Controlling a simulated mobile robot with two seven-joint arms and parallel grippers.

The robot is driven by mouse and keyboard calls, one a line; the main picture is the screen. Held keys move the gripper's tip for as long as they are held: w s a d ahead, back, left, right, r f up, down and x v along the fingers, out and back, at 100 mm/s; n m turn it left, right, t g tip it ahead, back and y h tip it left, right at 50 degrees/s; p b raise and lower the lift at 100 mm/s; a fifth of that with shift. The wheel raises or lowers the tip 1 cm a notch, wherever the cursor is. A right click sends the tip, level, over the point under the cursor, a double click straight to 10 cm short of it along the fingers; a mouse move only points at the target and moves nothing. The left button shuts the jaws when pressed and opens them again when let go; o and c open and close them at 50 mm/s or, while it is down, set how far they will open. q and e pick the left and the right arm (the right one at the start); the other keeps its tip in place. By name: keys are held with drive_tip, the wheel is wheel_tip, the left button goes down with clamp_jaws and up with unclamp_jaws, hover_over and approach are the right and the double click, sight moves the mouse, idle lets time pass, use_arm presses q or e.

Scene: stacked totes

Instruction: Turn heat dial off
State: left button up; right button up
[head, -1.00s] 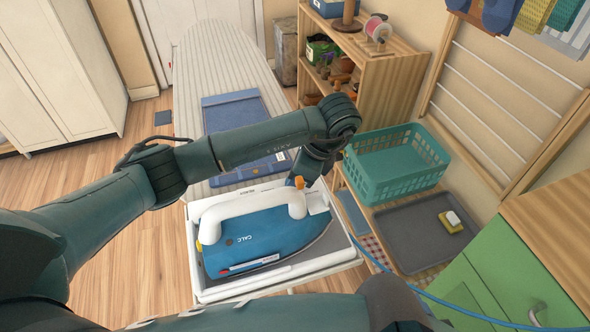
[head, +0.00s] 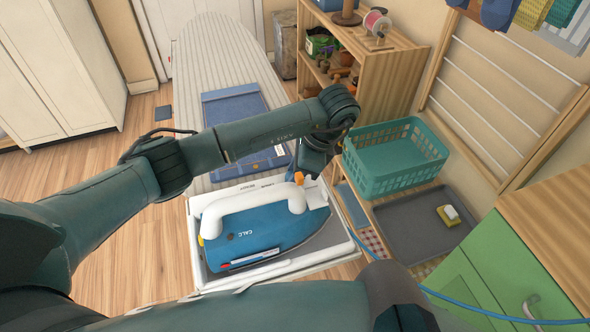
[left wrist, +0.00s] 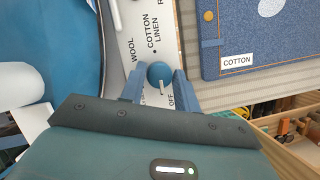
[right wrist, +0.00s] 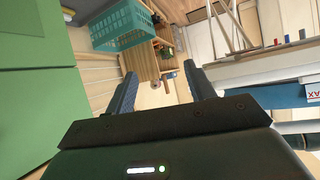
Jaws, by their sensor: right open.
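The heat dial (left wrist: 160,75) is a round blue knob with a white pointer line. It sits on a white panel (left wrist: 140,35) lettered WOOL, COTTON, LINEN and OFF. The pointer line runs down toward the OFF lettering. My left gripper (left wrist: 160,83) has one finger on each side of the knob, seemingly touching it. In the head view my left gripper (head: 308,170) reaches down behind the blue and white iron (head: 265,232), and the dial is hidden there. My right gripper (right wrist: 160,82) is open and empty, away from the iron.
The iron lies in a white tray (head: 198,255). An ironing board (head: 225,60) with folded denim (head: 235,108) is behind. A teal basket (head: 395,165), a grey tray (head: 415,235) and a green cabinet (head: 505,270) stand to the right. A blue cord runs along the right.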

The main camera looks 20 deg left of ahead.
use_arm(q)
drive_tip(key=o, duration=0.4)
drive_tip(key=p+v, duration=0.1)
drive_tip(key=v, duration=0.3)
drive_tip(key=shift+w+r+p, duration=0.15)
drive_tip(key=shift+r+p, duration=0.15)
drive_tip(key=shift+r, duration=0.05)
drive_tip(key=p+v, duration=0.1)
drive_tip(key=v, duration=0.7)
drive_tip(key=shift+d+r, duration=0.15)
drive_tip(key=shift+d, duration=0.1)
use_arm(e)
drive_tip(key=shift+s+d+r+h, duration=0.1)
drive_tip(key=shift+d+r+h, duration=0.25)
drive_tip(key=shift+d, duration=0.15)
use_arm(q)
drive_tip(key=shift+a, duration=0.1)
